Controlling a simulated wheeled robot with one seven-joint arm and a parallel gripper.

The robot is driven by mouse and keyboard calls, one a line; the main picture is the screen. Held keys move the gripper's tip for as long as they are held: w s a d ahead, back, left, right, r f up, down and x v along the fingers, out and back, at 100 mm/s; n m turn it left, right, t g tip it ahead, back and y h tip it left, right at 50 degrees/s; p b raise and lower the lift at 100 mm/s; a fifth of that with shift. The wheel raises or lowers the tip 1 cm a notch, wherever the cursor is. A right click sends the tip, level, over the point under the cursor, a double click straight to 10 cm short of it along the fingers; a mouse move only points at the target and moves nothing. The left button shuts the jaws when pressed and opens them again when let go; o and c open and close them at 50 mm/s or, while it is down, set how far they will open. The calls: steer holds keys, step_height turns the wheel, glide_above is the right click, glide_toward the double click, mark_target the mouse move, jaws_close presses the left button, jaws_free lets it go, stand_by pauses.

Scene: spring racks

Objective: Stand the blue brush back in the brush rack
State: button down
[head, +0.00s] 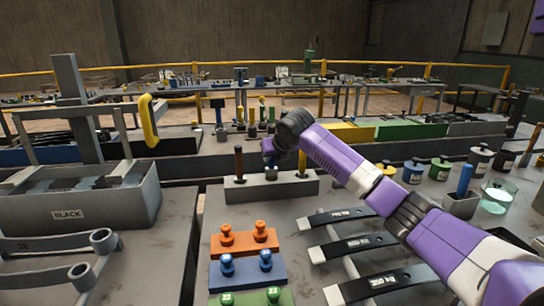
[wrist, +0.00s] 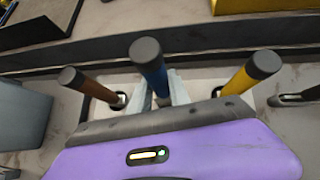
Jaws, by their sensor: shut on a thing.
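The brush rack (head: 270,190) is a long grey block near the middle of the head view. A brown-handled brush (head: 238,162) stands in its left end and a yellow-handled brush (head: 302,163) in its right end. In the wrist view the blue brush (wrist: 148,62) is upright between the brown brush (wrist: 88,84) and the yellow brush (wrist: 250,74). My gripper (wrist: 163,90) is shut on the blue brush's handle. In the head view my gripper is above the rack's middle. The blue brush's lower end is hidden, so I cannot tell whether it is seated.
Orange (head: 248,238) and blue (head: 246,272) blocks with knobs lie in front of the rack. Dark labelled strips (head: 340,216) lie to the right. A grey bin marked BLACK (head: 70,213) stands left. A grey cup (head: 460,206) with a blue handle and several jars stand right.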

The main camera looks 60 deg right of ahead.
mark_target(273, 163)
steer(key=shift+f+b, duration=0.6)
steer(key=shift+f, duration=0.95)
steer(key=c, duration=0.7)
jaws_free()
steer(key=shift+o, duration=0.2)
steer(key=shift+r, duration=0.1)
steer(key=shift+r+p, duration=3)
steer(key=shift+r, duration=0.5)
steer(key=shift+f, duration=0.1)
